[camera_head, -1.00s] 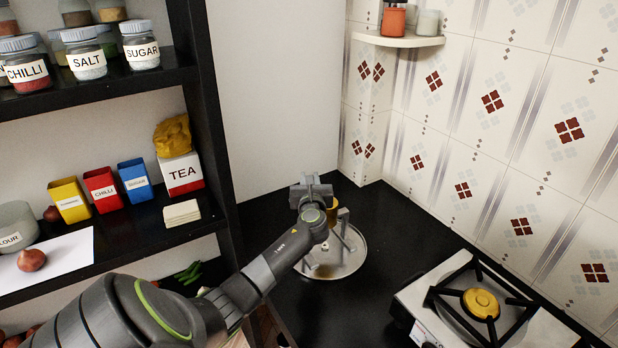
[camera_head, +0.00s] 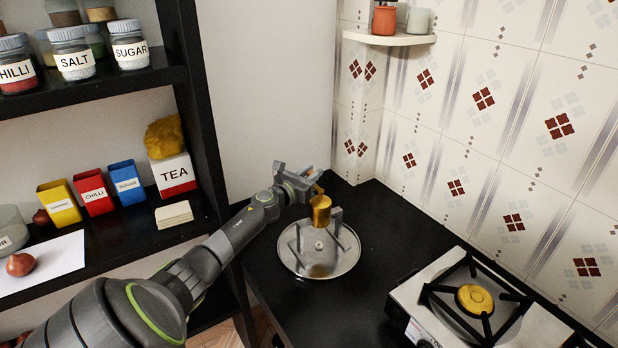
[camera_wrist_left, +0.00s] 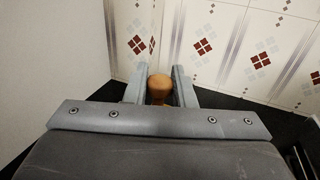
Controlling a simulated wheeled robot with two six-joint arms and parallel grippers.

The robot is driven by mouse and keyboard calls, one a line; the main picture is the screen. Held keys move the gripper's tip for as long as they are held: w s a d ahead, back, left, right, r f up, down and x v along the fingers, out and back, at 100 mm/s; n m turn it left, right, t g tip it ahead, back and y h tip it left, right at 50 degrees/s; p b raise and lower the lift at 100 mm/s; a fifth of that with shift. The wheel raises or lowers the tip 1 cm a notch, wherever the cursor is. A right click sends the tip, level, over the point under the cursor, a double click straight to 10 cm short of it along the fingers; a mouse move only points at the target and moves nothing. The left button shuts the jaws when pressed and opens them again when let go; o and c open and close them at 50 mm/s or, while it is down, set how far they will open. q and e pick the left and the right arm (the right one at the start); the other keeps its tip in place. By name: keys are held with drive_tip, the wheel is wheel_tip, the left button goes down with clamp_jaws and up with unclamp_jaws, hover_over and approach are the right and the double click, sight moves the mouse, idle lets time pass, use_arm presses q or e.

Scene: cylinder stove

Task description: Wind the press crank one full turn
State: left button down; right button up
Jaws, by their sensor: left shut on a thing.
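The press (camera_head: 321,212) has a brass cylinder on a grey frame, standing over a round metal plate (camera_head: 340,262) on the black counter. My left gripper (camera_head: 309,180) is at the top of the press, just up and left of the brass cylinder. In the left wrist view, the left gripper (camera_wrist_left: 159,88) is shut on a brown wooden crank knob (camera_wrist_left: 159,86), which sits between its two fingers. The crank arm is mostly hidden by the gripper. My right gripper is in neither view.
A gas stove (camera_head: 470,305) stands to the right of the press. A black shelf unit (camera_head: 195,120) with jars and boxes is on the left. A small corner shelf (camera_head: 390,38) is on the tiled wall above. Bare counter (camera_head: 375,230) lies between press and stove.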

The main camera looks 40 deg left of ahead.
use_arm(q)
drive_tip(key=shift+w, duration=0.1)
idle(0.4)
drive_tip(key=c, duration=1.3)
unclamp_jaws()
drive_tip(key=shift+s, duration=0.55)
drive_tip(key=s+b, duration=0.8)
drive_tip(key=s, duration=0.8)
drive_tip(key=shift+s+d, duration=0.15)
drive_tip(key=shift+d, duration=0.3)
